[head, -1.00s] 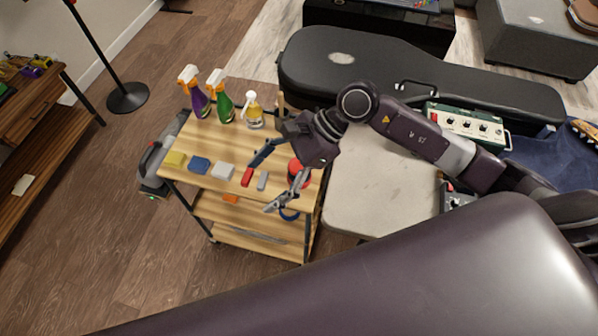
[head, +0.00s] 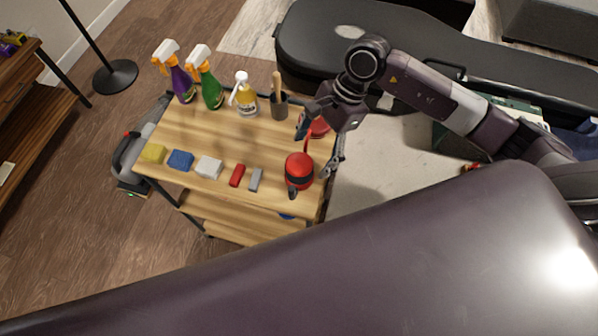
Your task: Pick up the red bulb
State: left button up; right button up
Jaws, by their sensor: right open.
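The red bulb (head: 299,165), round with a black band and a dark nozzle pointing toward the front, is at the front right of the wooden cart top (head: 225,137). My right gripper (head: 315,154) is open over the right end of the cart. Its fingers are spread just behind and to the right of the bulb, with one finger close to the bulb's right side. I cannot tell whether it touches the bulb. My left gripper is out of view.
A red item (head: 319,127) is partly hidden behind my right gripper. Several coloured blocks, including a red one (head: 237,176), line the front edge. Two spray bottles, a pump bottle (head: 244,96) and a dark cup (head: 280,106) stand at the back. A black guitar case (head: 420,55) lies behind.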

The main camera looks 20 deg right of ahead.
aim_at(301, 170)
jog(key=shift+w+a+f, duration=0.1)
jog(key=shift+f, duration=0.35)
jog(key=shift+a+f+p, duration=0.2)
jog(key=shift+f+p, duration=0.1)
jog(key=p+x, duration=0.2)
jog(key=x, duration=0.3)
jog(key=shift+a+f, duration=0.1)
jog(key=shift+a, duration=0.2)
jog(key=shift+a+f, duration=0.1)
jog(key=shift+f, duration=0.3)
jog(key=c, duration=1.4)
jog(key=shift+r, duration=0.1)
jog(key=shift+c, duration=0.2)
